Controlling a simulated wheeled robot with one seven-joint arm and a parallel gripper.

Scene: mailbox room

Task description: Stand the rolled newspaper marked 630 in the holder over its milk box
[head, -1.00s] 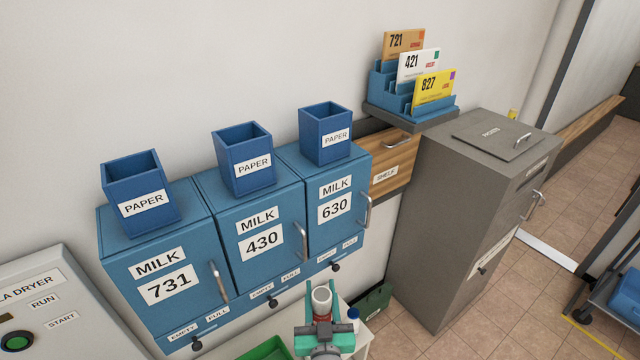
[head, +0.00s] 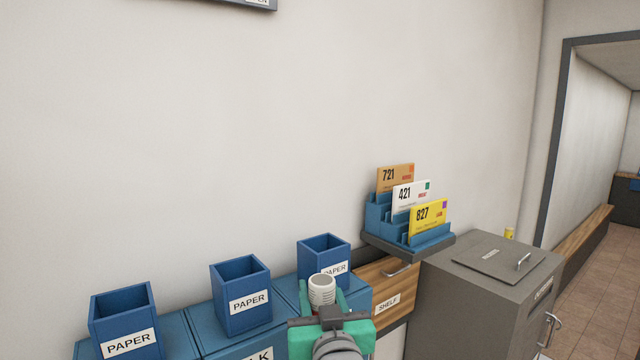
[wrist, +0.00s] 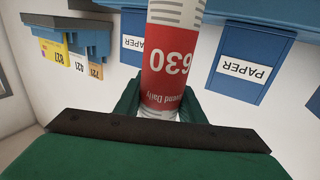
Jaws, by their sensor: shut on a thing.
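My gripper (head: 325,310) is shut on the rolled newspaper (head: 321,289), which stands upright in the jaws. In the wrist view the newspaper (wrist: 167,60) shows a red band marked 630. In the head view it is in front of the rightmost blue PAPER holder (head: 322,245) and partly covers its label. That holder sits on the rightmost milk box (head: 358,296), whose front and number are hidden by my gripper now. The holder's inside looks empty from here. In the wrist view a PAPER holder (wrist: 132,32) shows to the left of the newspaper, partly behind it.
Two more PAPER holders (head: 241,295) (head: 125,320) stand to the left on their boxes. To the right are a wooden SHELF drawer (head: 385,290), a blue letter rack (head: 430,236) with envelopes 721, 421 and 827, and a grey cabinet (head: 480,290).

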